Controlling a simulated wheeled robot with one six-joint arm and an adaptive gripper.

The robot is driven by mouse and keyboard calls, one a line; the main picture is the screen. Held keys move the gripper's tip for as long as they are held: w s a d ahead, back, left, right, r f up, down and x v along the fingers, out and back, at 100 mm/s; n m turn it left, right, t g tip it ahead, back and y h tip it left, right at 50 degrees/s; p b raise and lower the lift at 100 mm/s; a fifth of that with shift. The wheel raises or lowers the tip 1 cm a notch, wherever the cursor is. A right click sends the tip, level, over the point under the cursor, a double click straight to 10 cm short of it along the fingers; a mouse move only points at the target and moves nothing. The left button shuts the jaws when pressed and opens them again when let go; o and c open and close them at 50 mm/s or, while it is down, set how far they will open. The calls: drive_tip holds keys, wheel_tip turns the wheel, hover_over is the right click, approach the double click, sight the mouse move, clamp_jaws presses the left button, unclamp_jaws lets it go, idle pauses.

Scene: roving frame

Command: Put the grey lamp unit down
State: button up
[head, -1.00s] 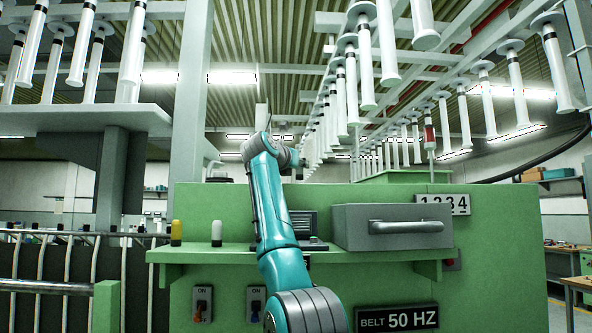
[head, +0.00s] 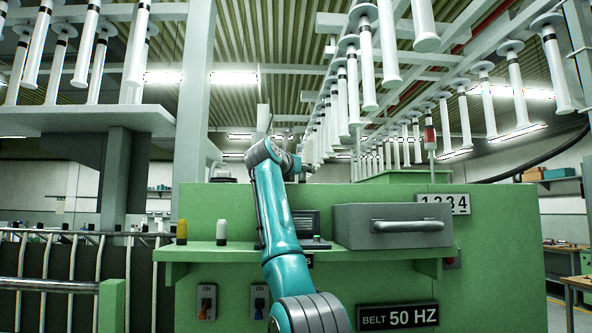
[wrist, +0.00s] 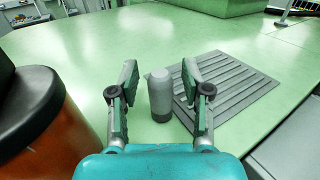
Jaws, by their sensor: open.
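The grey lamp unit (wrist: 160,92) is a short rounded cylinder with a darker base, standing upright on the green top (wrist: 125,30) in the wrist view. My gripper (wrist: 161,84) is open, with one finger on each side of the lamp unit. A small gap shows on both sides. A grey ribbed mat (wrist: 240,82) lies just behind and right of the lamp unit. I cannot tell whether the lamp's base overlaps the mat's edge. In the head view, the lamp unit and my fingers are not seen; my arm reaches over the green cabinet (head: 490,260).
A dark-topped orange cylinder (wrist: 65,135) stands close on the left in the wrist view. In the head view, a yellow lamp (head: 182,231) and a white lamp (head: 221,231) stand on the front shelf, with a grey drawer box (head: 392,227) at right. White hanging bobbins (head: 365,65) fill the space above.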

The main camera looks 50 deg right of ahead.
drive_tip(key=s+a, duration=0.2)
drive_tip(key=a, duration=0.9)
drive_tip(key=shift+a, duration=0.4)
drive_tip(key=shift+s, duration=0.1)
